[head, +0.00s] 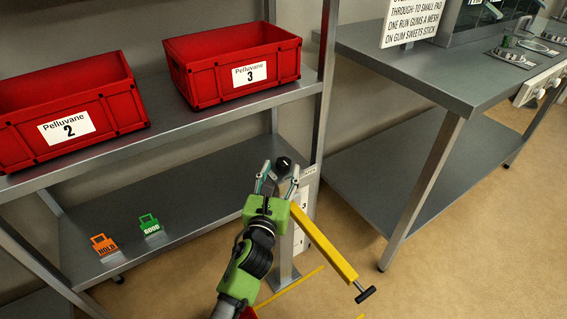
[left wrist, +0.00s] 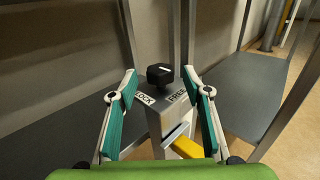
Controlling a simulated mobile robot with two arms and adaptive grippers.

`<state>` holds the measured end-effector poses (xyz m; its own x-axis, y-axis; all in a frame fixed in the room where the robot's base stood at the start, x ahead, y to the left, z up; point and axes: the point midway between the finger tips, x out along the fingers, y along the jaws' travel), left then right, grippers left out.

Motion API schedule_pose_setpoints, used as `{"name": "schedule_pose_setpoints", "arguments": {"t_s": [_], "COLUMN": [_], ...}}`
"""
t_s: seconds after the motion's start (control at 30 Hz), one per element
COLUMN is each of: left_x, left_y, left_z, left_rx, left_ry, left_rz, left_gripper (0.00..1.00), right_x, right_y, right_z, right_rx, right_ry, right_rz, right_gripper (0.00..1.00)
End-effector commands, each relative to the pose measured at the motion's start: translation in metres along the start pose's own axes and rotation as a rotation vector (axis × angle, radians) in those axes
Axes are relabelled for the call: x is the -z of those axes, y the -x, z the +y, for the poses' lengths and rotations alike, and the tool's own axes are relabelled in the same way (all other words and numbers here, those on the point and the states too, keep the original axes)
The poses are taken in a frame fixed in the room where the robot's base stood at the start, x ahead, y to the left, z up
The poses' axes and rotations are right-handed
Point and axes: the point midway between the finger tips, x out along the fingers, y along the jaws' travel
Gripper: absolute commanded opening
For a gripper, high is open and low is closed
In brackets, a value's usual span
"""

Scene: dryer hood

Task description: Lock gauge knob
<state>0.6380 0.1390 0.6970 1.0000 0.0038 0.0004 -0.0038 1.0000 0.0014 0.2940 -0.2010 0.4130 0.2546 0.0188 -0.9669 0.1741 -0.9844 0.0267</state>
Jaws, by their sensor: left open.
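The gauge knob (head: 284,163) is a black knob with a white pointer mark, on top of a grey post. In the left wrist view the knob (left wrist: 160,76) stands upright between and beyond my fingers. A LOCK label (left wrist: 145,98) lies to its left and a FREE label (left wrist: 177,96) to its right. The pointer mark's exact setting is too small to tell. My left gripper (head: 279,170) is open around the near side of the post top, its fingers apart from the knob. The left wrist view also shows the open fingers (left wrist: 160,97). My right gripper is not in view.
A yellow bar (head: 325,245) with a black handle (head: 366,294) slants from the post towards the lower right. Red crates (head: 232,92) (head: 70,160) stand on the upper shelf. Orange (head: 104,245) and green (head: 150,225) tags sit on the lower shelf. A steel table (head: 420,85) stands right.

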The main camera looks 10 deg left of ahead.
Motion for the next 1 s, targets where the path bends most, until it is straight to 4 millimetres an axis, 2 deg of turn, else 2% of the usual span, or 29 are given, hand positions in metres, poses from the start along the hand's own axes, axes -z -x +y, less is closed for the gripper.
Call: {"name": "schedule_pose_setpoints", "arguments": {"t_s": [0.1, 0.23, 0.63, 0.67, 0.8, 1.0], "left_x": [0.001, 0.001, 0.0, 0.0, 0.0, 0.0], "left_y": [-0.021, -0.034, -0.041, -0.041, -0.041, -0.041], "left_z": [0.0, 0.0, 0.0, 0.0, 0.0, 0.0], "left_rx": [-0.001, 0.0, 0.0, 0.0, 0.0, 0.001], "left_ry": [0.001, 0.001, 0.001, 0.001, 0.002, 0.001], "left_rz": [-0.001, 0.0, 0.001, 0.001, 0.001, 0.001], "left_gripper": [0.45, 0.45, 0.45, 0.4, 0.06, 0.06], "right_x": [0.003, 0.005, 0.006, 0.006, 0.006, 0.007], "right_y": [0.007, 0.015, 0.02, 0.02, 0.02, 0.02], "right_z": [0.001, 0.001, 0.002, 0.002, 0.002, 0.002], "right_rx": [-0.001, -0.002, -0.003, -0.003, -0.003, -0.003], "right_ry": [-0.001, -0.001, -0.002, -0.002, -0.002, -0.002], "right_rz": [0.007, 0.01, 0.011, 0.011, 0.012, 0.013], "right_gripper": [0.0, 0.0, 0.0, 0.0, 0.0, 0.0]}}
